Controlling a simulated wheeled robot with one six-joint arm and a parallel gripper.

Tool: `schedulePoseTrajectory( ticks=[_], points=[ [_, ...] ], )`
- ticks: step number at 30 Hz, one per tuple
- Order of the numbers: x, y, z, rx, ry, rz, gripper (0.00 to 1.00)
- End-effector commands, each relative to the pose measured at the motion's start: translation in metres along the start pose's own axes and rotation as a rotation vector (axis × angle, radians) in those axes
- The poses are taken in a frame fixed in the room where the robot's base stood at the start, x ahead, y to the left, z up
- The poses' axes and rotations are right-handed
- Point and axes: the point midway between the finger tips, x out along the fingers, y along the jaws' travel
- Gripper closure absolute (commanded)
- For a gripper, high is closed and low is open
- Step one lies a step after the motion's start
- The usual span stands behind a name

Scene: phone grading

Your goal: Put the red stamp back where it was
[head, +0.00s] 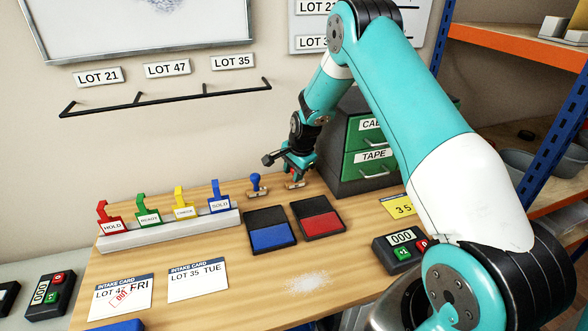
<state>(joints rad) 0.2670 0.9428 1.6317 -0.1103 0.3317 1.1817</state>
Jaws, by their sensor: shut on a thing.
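My gripper (296,168) is at the back of the wooden table, pointing down, shut on the red stamp (295,184). Only a bit of red and the stamp's pale wooden base show below the jaws; the rest is hidden. The base is at or just above the table top; I cannot tell if it touches. A blue stamp (256,184) stands upright just left of it. The red ink pad (318,220) lies open in front of the red stamp, and the blue ink pad (270,233) lies to its left.
A green drawer cabinet (372,150) stands close right of my gripper. Intake cards (198,283) lie in front; the left one bears a red mark. A counter (400,246) is at the right.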

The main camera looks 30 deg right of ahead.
Motion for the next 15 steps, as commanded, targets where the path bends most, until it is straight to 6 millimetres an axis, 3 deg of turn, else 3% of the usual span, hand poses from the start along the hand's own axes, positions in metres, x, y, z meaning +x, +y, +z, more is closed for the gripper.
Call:
schedulePoseTrajectory(
  ticks=[8, 9, 12, 15],
  points=[
    [0.0032, 0.0006, -0.0001, 0.000, 0.000, -0.001, 0.84],
    [0.0035, 0.0007, -0.0001, 0.000, 0.000, -0.001, 0.66],
    [0.0024, 0.0004, -0.0002, 0.000, 0.000, -0.001, 0.43],
    [0.0023, 0.0004, -0.0002, 0.000, 0.000, -0.001, 0.43]
  ],
)
